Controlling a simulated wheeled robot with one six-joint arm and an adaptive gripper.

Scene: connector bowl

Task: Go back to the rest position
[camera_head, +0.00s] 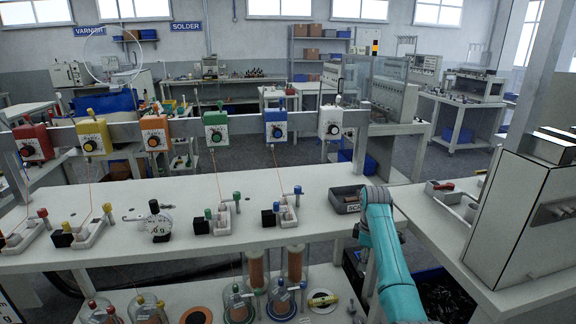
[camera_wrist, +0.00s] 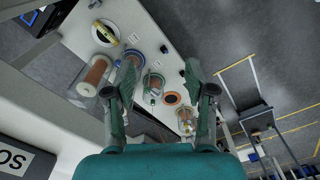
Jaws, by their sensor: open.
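My gripper (camera_wrist: 159,70) shows in the wrist view with its two fingers spread wide apart. It is open and nothing is held between the fingers. Beyond the fingers lie a lower shelf with glass-covered spools (camera_wrist: 153,82) and an orange ring (camera_wrist: 172,98), apart from the fingertips. In the head view my teal arm rises at the lower right, in front of the bench edge. My gripper's fingers cannot be made out in that view.
Spools under glass (camera_head: 294,263) stand on the lower shelf. A large box-shaped machine (camera_head: 525,215) stands at the right.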

